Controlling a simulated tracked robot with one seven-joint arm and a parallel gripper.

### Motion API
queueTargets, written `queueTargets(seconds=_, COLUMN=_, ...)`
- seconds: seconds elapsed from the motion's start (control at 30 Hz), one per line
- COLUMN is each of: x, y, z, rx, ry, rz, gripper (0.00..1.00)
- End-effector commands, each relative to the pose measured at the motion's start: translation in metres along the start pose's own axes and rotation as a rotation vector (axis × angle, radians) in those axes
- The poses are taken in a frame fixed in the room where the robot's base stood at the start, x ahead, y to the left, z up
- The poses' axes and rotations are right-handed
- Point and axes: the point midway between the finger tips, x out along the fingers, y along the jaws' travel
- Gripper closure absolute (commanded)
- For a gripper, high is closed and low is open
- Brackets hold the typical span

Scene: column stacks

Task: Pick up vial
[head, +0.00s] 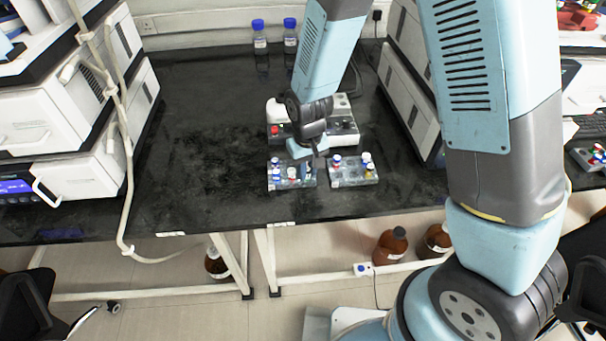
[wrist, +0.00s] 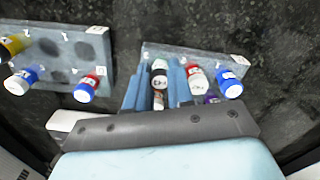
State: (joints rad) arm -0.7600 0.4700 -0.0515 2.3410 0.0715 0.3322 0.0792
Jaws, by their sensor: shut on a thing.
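My gripper (wrist: 156,90) is closed on a vial with a white top and dark band (wrist: 159,73), which stands between its two blue fingers in the wrist view. The vial's lower part is mostly hidden, and I cannot tell whether it is clear of the rack. In the head view my gripper (head: 315,152) is over the left rack (head: 291,186). Red- and blue-banded vials (wrist: 197,78) (wrist: 229,82) stand beside the fingers in the wrist view, with a purple one partly hidden.
A second rack (head: 353,182) stands just right, holding several vials, with empty holes visible in the wrist view. A white device (head: 345,128) sits behind the racks. White instruments (head: 75,140) flank the dark bench. The bench's left part (head: 200,150) is clear.

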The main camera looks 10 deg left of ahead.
Motion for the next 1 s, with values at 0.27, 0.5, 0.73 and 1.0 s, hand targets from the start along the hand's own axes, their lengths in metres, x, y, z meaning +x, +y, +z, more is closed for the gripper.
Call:
queueTargets(seconds=0.27, x=0.000, y=0.000, z=0.000, rx=0.000, ry=0.000, rz=0.000, gripper=1.00)
queueTargets(seconds=0.5, x=-0.007, y=0.000, z=-0.001, rx=-0.001, ry=0.003, rz=0.000, gripper=1.00)
queueTargets(seconds=0.73, x=-0.037, y=-0.003, z=0.002, rx=-0.002, ry=0.005, rz=-0.001, gripper=1.00)
queueTargets(seconds=1.0, x=-0.080, y=-0.021, z=0.035, rx=-0.003, ry=0.004, rz=-0.001, gripper=1.00)
